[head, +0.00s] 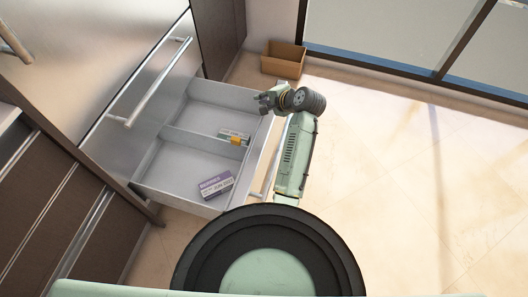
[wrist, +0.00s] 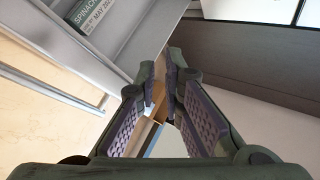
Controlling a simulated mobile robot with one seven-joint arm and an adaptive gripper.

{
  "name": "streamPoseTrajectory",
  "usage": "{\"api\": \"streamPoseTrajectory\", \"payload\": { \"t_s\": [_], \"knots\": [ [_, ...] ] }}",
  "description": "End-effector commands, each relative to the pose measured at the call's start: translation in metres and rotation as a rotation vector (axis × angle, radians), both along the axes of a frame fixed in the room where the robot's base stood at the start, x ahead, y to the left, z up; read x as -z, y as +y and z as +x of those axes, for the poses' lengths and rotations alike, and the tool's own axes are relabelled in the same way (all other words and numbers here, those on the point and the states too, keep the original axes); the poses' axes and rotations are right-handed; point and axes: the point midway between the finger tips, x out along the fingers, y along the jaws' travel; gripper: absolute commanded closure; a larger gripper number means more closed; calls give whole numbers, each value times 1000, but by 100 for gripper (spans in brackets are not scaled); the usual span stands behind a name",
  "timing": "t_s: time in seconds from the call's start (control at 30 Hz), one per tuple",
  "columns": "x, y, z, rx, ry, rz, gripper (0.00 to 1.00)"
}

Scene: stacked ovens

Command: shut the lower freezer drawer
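The lower freezer drawer (head: 150,178) is pulled out in the head view, its open top showing a divider. Its front panel faces right, with a bar handle (head: 270,168) along it, partly hidden behind my arm. My gripper (head: 264,103) is at the far front corner of the drawer, and appears above or beside its rim; contact cannot be told. In the wrist view my gripper (wrist: 162,62) has its fingers apart with nothing between them. The drawer's rim (wrist: 75,40) and handle (wrist: 45,82) show at the left there.
In the drawer lie a purple box (head: 216,185), a green-and-white box (head: 233,135) and a small orange item (head: 236,141). Another bar handle (head: 150,85) is on the freezer front above. A cardboard box (head: 283,60) stands on the floor by the window. The floor at right is clear.

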Motion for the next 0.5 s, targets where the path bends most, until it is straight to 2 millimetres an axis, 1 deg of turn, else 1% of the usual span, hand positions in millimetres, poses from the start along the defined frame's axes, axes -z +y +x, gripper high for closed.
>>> {"api": "streamPoseTrajectory", "payload": {
  "t_s": [0.03, 0.07, 0.1, 0.17, 0.2, 0.3, 0.33, 0.4, 0.5],
  "knots": [
    [37, -40, -30, 70, 172, 86, 97],
    [55, -57, -49, 105, 265, 143, 99],
    [78, -77, -77, 149, 387, 222, 100],
    [104, -100, -120, 208, 550, 345, 100],
    [116, -110, -147, 240, 646, 424, 100],
    [134, -125, -202, 293, 826, 595, 100],
    [137, -127, -214, 302, 864, 633, 100],
    [141, -129, -234, 315, 923, 698, 100],
    [146, -128, -244, 319, 957, 733, 100]
  ]
}}
